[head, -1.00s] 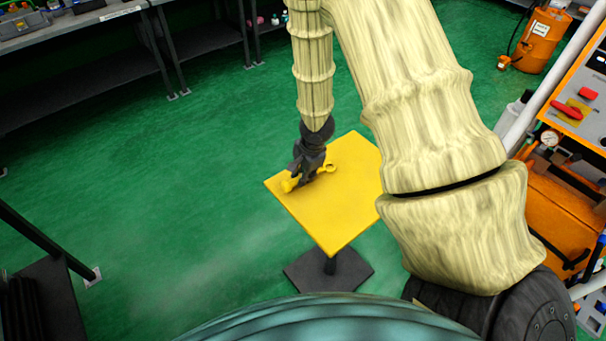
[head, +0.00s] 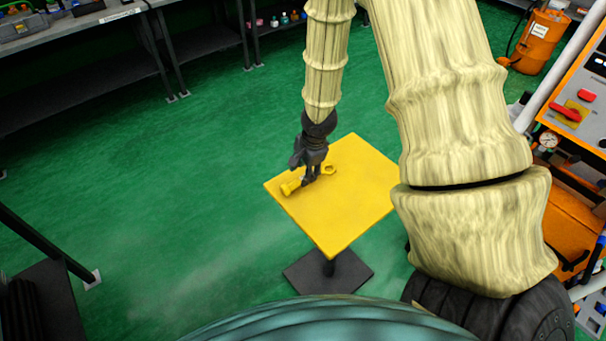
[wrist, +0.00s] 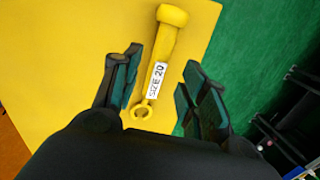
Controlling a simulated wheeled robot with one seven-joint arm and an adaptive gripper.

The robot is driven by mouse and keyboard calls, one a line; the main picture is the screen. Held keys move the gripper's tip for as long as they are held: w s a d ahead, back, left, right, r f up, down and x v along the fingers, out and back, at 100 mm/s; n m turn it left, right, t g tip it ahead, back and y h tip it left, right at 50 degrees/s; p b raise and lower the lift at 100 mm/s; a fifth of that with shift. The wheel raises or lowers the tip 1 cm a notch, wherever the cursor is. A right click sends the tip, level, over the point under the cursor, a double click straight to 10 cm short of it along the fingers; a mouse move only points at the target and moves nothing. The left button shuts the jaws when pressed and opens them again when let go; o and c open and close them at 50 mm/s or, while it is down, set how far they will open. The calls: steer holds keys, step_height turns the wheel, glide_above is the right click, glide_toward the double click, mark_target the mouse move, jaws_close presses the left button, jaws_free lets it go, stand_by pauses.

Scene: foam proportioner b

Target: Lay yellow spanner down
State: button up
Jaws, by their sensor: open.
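The yellow spanner (head: 291,187) lies flat on the yellow table top (head: 345,212), near its left corner. In the wrist view the spanner (wrist: 164,50) shows its thick end at the top, its ring end below and a white "SIZE 20" label on the shank. My gripper (head: 307,181) is over the middle of the spanner and hides part of it in the head view. In the wrist view my gripper (wrist: 162,60) is open, with one finger on each side of the spanner and a gap to both. The table top (wrist: 75,60) shows under it.
The table stands on a single post with a dark square base (head: 328,272) on green floor. An orange machine with a panel (head: 575,115) is at the right. A grey bench (head: 85,25) runs along the back left. The floor left of the table is clear.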

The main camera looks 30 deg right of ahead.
steer(key=v, duration=0.8)
steer(key=shift+r, duration=0.25)
stand_by(0.5)
